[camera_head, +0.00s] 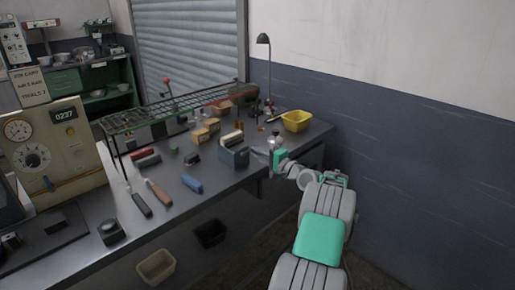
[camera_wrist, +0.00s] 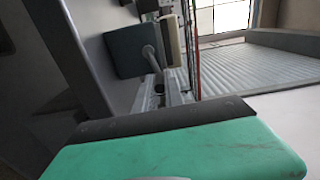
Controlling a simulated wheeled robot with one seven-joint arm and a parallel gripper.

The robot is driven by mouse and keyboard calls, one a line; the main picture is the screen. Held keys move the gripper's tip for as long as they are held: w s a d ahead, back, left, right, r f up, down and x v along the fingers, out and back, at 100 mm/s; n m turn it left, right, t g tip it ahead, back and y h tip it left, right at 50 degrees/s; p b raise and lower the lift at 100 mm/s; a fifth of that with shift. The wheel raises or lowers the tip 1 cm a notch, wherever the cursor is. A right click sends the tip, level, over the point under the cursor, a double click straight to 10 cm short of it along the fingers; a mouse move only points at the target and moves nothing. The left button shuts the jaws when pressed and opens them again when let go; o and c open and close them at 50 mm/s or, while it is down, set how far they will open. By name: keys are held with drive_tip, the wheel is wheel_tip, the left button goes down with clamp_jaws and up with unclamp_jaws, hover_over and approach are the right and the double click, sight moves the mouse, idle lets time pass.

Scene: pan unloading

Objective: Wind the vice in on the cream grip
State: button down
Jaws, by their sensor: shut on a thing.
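The bench vice (camera_head: 236,158) is a blue-grey block near the bench's front edge in the head view. The cream grip (camera_head: 231,138) sits upright between its jaws. In the wrist view the vice's grey jaw (camera_wrist: 130,50) stands with a screw rod (camera_wrist: 150,58) coming out towards me, and a cream edge (camera_wrist: 168,38) shows behind it. My gripper (camera_head: 263,152) is at the vice's right end, by the screw side. It is shut on what looks like the vice handle, mostly hidden by my gripper. Whether the jaw touches the grip I cannot tell.
A yellow bin (camera_head: 297,121) stands right of the vice at the back. A wire rack (camera_head: 185,105) runs along the rear of the bench. A blue handle (camera_head: 192,184) and brown-handled tool (camera_head: 159,192) lie left. Open floor and a bare wall are at right.

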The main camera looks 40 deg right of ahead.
drive_tip(key=m, duration=0.1)
drive_tip(key=f+m+p, duration=0.1)
drive_tip(key=m, duration=0.1)
drive_tip(key=shift+d+f+m, duration=0.1)
drive_tip(key=shift+f+m, duration=0.1)
drive_tip(key=shift+m, duration=0.1)
drive_tip(key=shift+a+f+m+p, duration=0.1)
drive_tip(key=shift+f+m+p, duration=0.2)
drive_tip(key=shift+m, duration=0.6)
drive_tip(key=shift+a+f+m+p, duration=0.1)
drive_tip(key=shift+f+m, duration=0.3)
drive_tip(key=shift+m, duration=0.5)
drive_tip(key=c, duration=1.4)
unclamp_jaws()
drive_tip(key=shift+c, duration=0.2)
drive_tip(key=s, duration=0.7)
drive_tip(key=shift+s+b, duration=0.4)
drive_tip(key=shift+b, duration=0.05)
